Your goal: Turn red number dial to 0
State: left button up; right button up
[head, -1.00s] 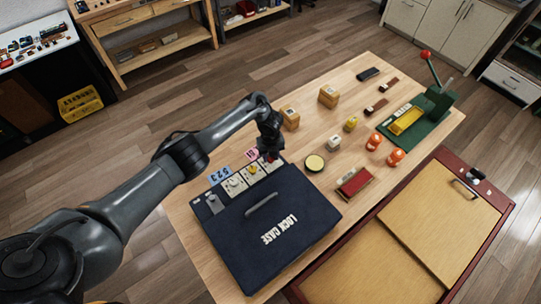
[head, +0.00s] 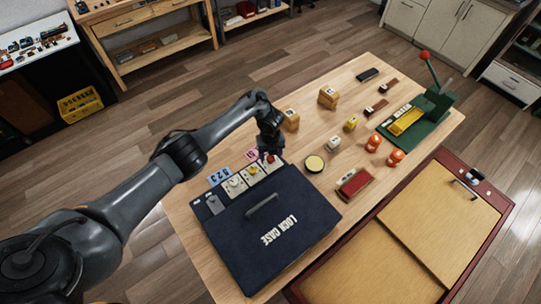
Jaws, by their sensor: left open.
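The dark blue lock case (head: 290,215) lies on the wooden table, with a row of dials along its far edge. The red number dial (head: 270,158) is at the right end of that row, beside a yellow dial (head: 253,170) and a white dial (head: 234,182). My left gripper (head: 267,155) is open, pointing down at the red dial and very close above or around it; I cannot tell if it touches. The number the red dial points to is too small to read. My right gripper is not in view.
Blue number cards (head: 218,176) and a pink card (head: 252,155) stand behind the dials. Wooden blocks (head: 328,96), a round yellow-topped tin (head: 314,163), a red box (head: 353,184) and a green lever press (head: 418,115) stand to the right. Bare tabletop lies between them.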

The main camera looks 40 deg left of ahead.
aim_at(271, 158)
pick_arm(q)
notch_tip(271, 158, up, 4)
jog(key=shift+w+f+p, duration=0.1)
jog(key=shift+f+p, duration=0.1)
jog(key=shift+p, duration=0.2)
jog(key=shift+r+p, duration=2.55)
jog(key=shift+r, duration=0.3)
